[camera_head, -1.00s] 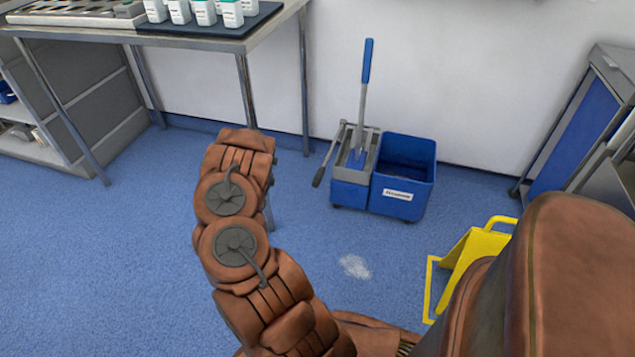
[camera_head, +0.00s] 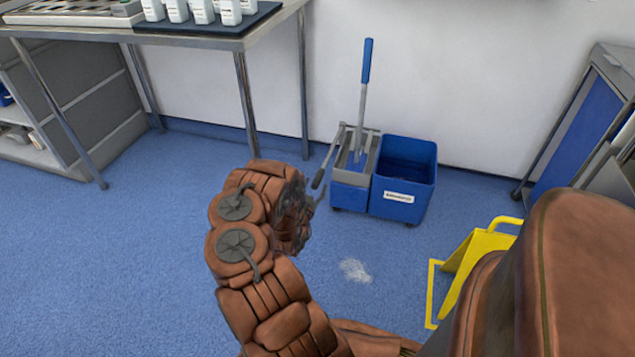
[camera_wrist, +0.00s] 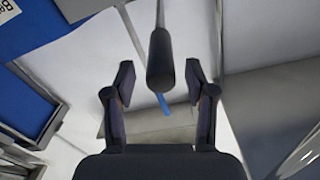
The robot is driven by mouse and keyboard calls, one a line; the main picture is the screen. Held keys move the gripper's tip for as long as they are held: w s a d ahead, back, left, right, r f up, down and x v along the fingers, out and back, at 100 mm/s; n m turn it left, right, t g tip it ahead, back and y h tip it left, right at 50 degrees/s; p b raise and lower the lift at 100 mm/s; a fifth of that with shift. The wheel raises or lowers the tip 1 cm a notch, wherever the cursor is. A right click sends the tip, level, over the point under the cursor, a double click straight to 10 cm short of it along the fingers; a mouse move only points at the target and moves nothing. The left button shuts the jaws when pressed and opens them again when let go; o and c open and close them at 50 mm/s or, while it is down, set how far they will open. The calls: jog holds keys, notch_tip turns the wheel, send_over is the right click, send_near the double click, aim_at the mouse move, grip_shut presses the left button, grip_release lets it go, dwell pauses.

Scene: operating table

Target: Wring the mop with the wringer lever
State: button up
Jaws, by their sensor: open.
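The mop (camera_head: 364,85) stands nearly upright in the grey wringer (camera_head: 345,160), its handle ending in a blue grip; its head is mostly hidden inside. The wringer lever (camera_head: 319,178) slants down to the left from the wringer and ends in a dark grip. In the wrist view the lever's dark grip (camera_wrist: 160,62) lies between the fingertips, with space on both sides. My gripper (camera_wrist: 158,75) is open around it and holds nothing. In the head view my gripper is largely hidden by my arm, close to the lever's end.
The blue bucket (camera_head: 404,170) adjoins the wringer on the right, near the wall. A yellow floor sign (camera_head: 470,262) stands at front right, and a pale spot (camera_head: 354,270) lies on the floor. A steel table (camera_head: 190,42) is at upper left. Open floor lies left.

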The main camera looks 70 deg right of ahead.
aim_at(318, 180)
jog(key=shift+w+d+b, duration=0.2)
jog(key=shift+d+b, duration=0.25)
jog(key=shift+d, duration=1.6)
jog(key=shift+c, duration=0.4)
grip_shut()
